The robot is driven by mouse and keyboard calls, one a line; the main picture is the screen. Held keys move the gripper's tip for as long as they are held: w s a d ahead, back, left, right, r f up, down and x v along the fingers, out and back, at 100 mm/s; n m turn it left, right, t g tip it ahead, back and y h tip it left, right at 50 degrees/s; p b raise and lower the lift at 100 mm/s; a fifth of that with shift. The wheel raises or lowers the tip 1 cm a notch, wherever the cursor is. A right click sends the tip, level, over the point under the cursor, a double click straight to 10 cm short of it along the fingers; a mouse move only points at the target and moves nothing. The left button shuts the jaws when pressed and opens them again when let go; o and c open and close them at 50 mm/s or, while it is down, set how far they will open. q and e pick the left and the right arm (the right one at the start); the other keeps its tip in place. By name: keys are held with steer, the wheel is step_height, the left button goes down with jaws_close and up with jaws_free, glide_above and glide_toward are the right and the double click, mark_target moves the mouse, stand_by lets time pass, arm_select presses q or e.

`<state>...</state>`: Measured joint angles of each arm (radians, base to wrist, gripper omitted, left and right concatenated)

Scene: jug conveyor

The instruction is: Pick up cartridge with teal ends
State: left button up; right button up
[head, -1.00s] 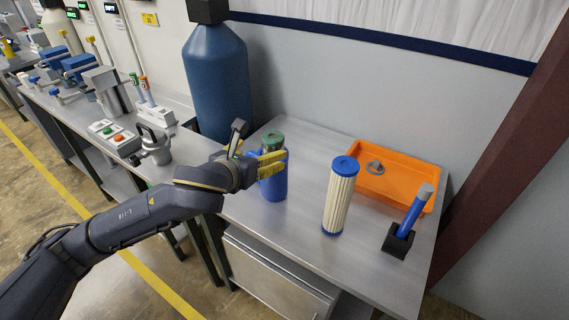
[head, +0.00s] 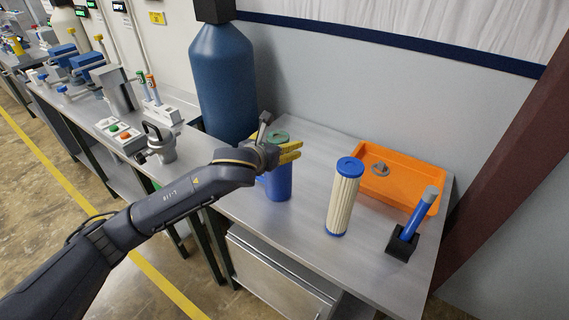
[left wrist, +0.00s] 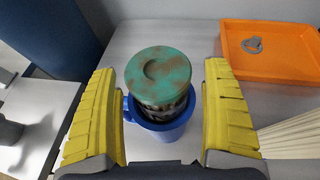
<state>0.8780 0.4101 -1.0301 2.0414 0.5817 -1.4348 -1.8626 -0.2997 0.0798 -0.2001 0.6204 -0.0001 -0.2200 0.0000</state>
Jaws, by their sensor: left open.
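The cartridge with teal ends (left wrist: 158,76) stands in a blue jug (left wrist: 161,130) in the left wrist view. Its worn teal top cap and a strip of its dark, dirty body show above the jug's rim; the rest is hidden inside. In the head view the teal cap (head: 278,137) shows above the blue jug (head: 279,184). My left gripper (head: 291,153) is open, with yellow fingers on either side of the cartridge and jug top. In the left wrist view gaps show between the fingers (left wrist: 162,100) and the cap. My right gripper is not in view.
A clean white cartridge with blue ends (head: 343,198) stands to the right on the metal table (head: 300,240). Behind it is an orange tray (head: 403,182) holding a grey ring. A blue tool (head: 417,214) stands in a black holder. A large blue tank (head: 224,80) is at the back left.

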arm_select(q)
steer(key=shift+w+d+f, duration=0.1)
steer(key=shift+w, duration=0.1)
steer(key=c, duration=1.7)
